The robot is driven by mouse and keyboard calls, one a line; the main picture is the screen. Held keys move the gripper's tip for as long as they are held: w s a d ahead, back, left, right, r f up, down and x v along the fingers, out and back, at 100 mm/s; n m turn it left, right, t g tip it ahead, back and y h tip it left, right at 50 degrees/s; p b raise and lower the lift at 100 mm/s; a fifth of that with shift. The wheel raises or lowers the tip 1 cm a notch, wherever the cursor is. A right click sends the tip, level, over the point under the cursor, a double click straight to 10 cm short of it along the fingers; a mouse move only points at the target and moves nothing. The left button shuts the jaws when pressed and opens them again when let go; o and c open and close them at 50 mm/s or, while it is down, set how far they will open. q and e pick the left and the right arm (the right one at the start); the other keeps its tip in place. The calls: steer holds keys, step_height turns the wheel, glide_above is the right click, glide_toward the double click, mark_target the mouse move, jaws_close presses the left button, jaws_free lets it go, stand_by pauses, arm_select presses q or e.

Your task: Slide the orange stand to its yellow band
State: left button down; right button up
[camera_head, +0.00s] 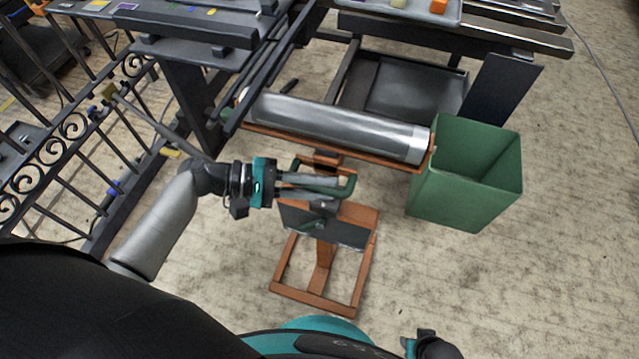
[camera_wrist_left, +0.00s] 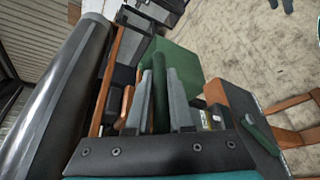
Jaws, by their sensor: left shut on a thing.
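The orange stand (camera_head: 367,222) has an upright post on a rectangular floor frame and carries a long grey metal roll (camera_head: 335,124) in its upper tray. My left gripper (camera_head: 333,186) is shut on the stand's green handle (camera_head: 351,186), in front of the post and below the roll. In the left wrist view a green bar (camera_wrist_left: 160,92) lies between the two grey fingers. A small yellow patch (camera_head: 171,153) shows by the gate's foot, left of the stand; I cannot tell if it is the band. A dark and teal part of my right arm shows at the bottom edge.
A green open bin (camera_head: 466,200) stands right beside the roll's right end. A black scrollwork gate (camera_head: 75,150) runs along the left. Dark work tables (camera_head: 470,42) stand behind the roll. Bare floor lies in front and to the right.

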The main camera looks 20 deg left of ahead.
arm_select(q)
steer(key=shift+r, duration=0.15)
arm_select(e)
steer(key=shift+s+d+f, duration=0.1)
arm_select(q)
steer(key=c, duration=0.8)
jaws_free()
steer(key=shift+a, duration=0.1)
steer(key=shift+s+a, duration=0.1)
steer(key=shift+a, duration=0.1)
steer(key=p+v, duration=0.2)
steer(key=v, duration=1.2)
steer(key=shift+a, duration=0.35)
arm_select(e)
steer(key=s+d, duration=0.1)
steer(key=s+d+f, duration=0.1)
steer(key=s+f, duration=0.1)
steer(key=shift+s+d, duration=0.4)
